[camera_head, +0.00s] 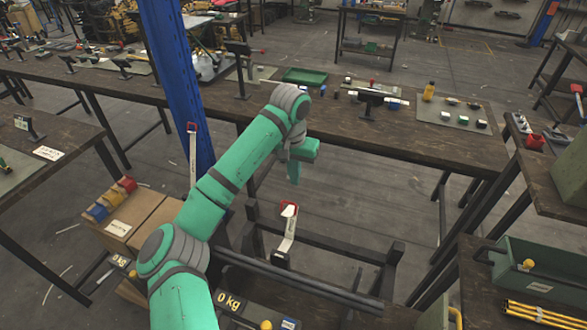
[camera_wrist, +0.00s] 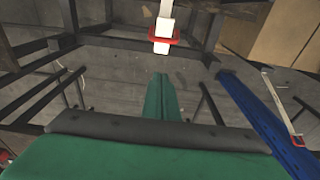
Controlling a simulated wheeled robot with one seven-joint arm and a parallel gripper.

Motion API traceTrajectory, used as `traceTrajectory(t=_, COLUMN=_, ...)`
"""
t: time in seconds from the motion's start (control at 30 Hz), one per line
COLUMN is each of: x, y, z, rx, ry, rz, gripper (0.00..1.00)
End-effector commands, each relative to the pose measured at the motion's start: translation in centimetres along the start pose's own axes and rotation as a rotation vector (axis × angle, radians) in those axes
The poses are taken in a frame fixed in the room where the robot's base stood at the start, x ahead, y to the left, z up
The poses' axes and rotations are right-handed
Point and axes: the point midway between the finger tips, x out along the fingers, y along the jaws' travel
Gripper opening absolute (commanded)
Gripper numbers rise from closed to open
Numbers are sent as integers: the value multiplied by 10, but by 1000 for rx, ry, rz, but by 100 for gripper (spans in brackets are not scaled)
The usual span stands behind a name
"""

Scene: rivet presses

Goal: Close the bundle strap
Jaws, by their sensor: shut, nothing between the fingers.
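A white bundle strap (camera_head: 287,240) with a red piece (camera_head: 289,208) at its upper end stands up from the dark metal rack in the head view. In the wrist view the white strap (camera_wrist: 165,22) and its red piece (camera_wrist: 164,41) show at the top centre, beyond my fingertips. My green gripper (camera_head: 294,178) is above the red piece, apart from it, and points down. Its fingers (camera_wrist: 160,80) are together and empty in the wrist view. A second white strap (camera_head: 193,160) with a red end (camera_head: 192,127) stands beside the blue post. Whether either strap is fastened cannot be told.
The dark rack (camera_head: 330,248) has rails and short uprights around the strap. A blue post (camera_head: 178,80) rises left of my arm. Cardboard boxes (camera_head: 140,215) stand at the left. A long workbench (camera_head: 420,148) with tools lies behind my gripper; a green bin (camera_head: 540,270) is at right.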

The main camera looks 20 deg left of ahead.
Motion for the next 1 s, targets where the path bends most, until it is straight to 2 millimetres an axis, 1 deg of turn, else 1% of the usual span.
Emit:
traceTrajectory(t=0.03, x=10, y=-1, z=1, rx=-1, ry=-2, rz=-1, gripper=0)
traceTrajectory(t=0.1, x=23, y=-1, z=0, rx=-1, ry=-2, rz=-1, gripper=0)
traceTrajectory(t=0.2, x=41, y=-1, z=1, rx=-1, ry=-2, rz=-1, gripper=0)
traceTrajectory(t=0.27, x=50, y=-1, z=2, rx=-1, ry=0, rz=-1, gripper=0)
traceTrajectory(t=0.3, x=44, y=-3, z=9, rx=-1, ry=2, rz=-2, gripper=0)
traceTrajectory(t=0.4, x=40, y=-2, z=21, rx=-1, ry=2, rz=-2, gripper=0)
traceTrajectory(t=0.53, x=36, y=-2, z=32, rx=-2, ry=1, rz=-1, gripper=0)
traceTrajectory(t=0.7, x=34, y=-1, z=38, rx=-1, ry=0, rz=0, gripper=0)
traceTrajectory(t=1.0, x=34, y=-4, z=39, rx=-6, ry=0, rz=-1, gripper=0)
